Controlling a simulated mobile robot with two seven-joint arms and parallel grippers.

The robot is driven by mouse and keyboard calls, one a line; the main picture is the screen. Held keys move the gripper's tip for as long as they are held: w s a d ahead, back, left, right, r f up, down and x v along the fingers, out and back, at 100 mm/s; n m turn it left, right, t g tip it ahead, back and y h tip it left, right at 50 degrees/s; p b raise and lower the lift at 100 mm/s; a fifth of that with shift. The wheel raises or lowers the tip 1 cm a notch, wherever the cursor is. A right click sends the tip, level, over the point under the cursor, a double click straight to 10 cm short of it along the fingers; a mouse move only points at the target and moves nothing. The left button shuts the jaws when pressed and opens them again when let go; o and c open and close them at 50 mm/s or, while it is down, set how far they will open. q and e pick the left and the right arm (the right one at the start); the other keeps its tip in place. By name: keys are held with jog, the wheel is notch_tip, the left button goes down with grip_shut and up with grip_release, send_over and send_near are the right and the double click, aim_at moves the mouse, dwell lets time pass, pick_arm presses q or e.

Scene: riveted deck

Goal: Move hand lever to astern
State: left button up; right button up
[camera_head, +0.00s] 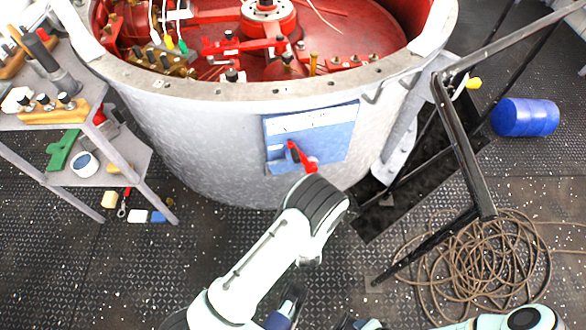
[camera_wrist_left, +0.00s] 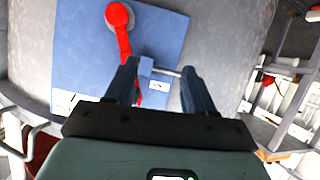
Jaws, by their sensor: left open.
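The hand lever (camera_head: 300,157) is red and sits on a blue panel (camera_head: 335,128) on the side of the grey drum. In the left wrist view the lever's round red knob (camera_wrist_left: 118,14) is near the top and its red arm (camera_wrist_left: 123,42) runs down behind one finger. My left gripper (camera_wrist_left: 159,68) is open in front of the blue panel (camera_wrist_left: 75,55). A small blue block with a metal rod (camera_wrist_left: 163,70) shows between its fingers. I cannot tell whether a finger touches the lever. In the head view my left wrist hides the gripper's fingers. My right gripper is out of view.
The open drum (camera_head: 220,95) holds red machinery. A grey shelf (camera_head: 125,165) with tools stands at the left. A black metal railing (camera_head: 460,150), a coiled rope (camera_head: 480,265) and a blue barrel (camera_head: 525,117) are at the right. An opening in the deck lies beside the drum.

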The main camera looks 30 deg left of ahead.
aim_at(296, 156)
pick_arm(q)
jog(key=w+d+r+n+t+y+b, duration=0.2)
jog(key=w+r+n+t+y+b, duration=0.15)
jog(key=r, duration=0.35)
jog(key=shift+m+g+y, duration=0.25)
jog(key=shift+m+y, duration=0.1)
jog(key=shift+m, duration=0.2)
jog(key=x, duration=0.8)
jog(key=b+x, duration=0.1)
jog(key=x, duration=0.4)
jog(key=shift+a+f, duration=0.2)
jog(key=shift+f, duration=0.05)
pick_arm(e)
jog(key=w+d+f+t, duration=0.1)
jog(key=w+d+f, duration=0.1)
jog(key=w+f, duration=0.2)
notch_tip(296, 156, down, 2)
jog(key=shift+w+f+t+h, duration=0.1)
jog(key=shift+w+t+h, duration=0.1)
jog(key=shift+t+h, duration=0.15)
pick_arm(q)
grip_shut()
